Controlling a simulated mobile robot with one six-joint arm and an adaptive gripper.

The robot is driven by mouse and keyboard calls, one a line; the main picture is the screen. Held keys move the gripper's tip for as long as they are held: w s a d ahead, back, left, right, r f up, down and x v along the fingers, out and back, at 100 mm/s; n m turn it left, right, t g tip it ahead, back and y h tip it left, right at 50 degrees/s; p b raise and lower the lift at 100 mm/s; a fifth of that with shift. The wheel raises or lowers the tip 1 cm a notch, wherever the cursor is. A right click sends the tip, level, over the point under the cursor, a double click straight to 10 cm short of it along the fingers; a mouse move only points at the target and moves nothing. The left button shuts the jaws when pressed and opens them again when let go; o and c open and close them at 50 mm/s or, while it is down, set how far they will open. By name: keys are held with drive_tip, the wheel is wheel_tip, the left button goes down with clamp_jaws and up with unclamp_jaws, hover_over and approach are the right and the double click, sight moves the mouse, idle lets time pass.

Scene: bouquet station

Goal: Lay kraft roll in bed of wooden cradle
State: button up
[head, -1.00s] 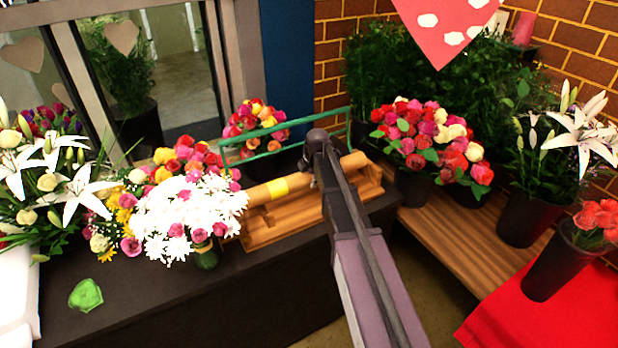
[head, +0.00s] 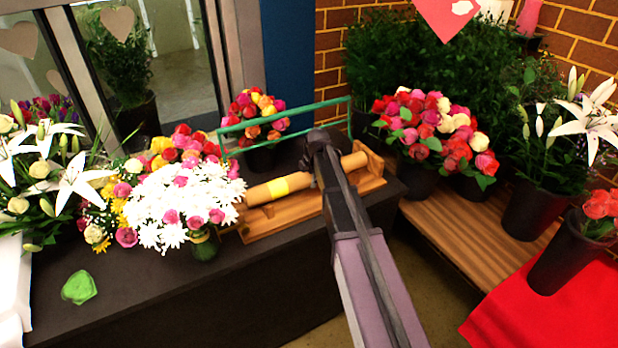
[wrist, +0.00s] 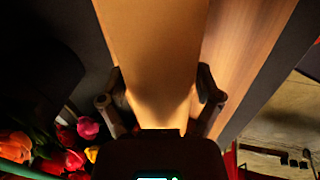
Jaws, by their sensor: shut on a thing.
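The kraft roll (head: 258,195) is a long tan cylinder with a yellow band. It lies lengthwise along the wooden cradle (head: 285,224), low over its bed; I cannot tell whether it touches the bed. My gripper (head: 325,165) is shut on the roll from above, right of the yellow band, and the arm hides part of the roll and cradle. In the wrist view, the fingers of my gripper (wrist: 160,92) straddle the roll (wrist: 152,45), and the cradle's wood (wrist: 243,50) shows along its right side.
The dark counter (head: 150,295) is clear in front, apart from a green lump (head: 79,288). A wooden bench (head: 465,240) with flower buckets is at the right.

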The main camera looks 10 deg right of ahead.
drive_tip(key=o, duration=1.1)
drive_tip(key=shift+r, duration=0.25)
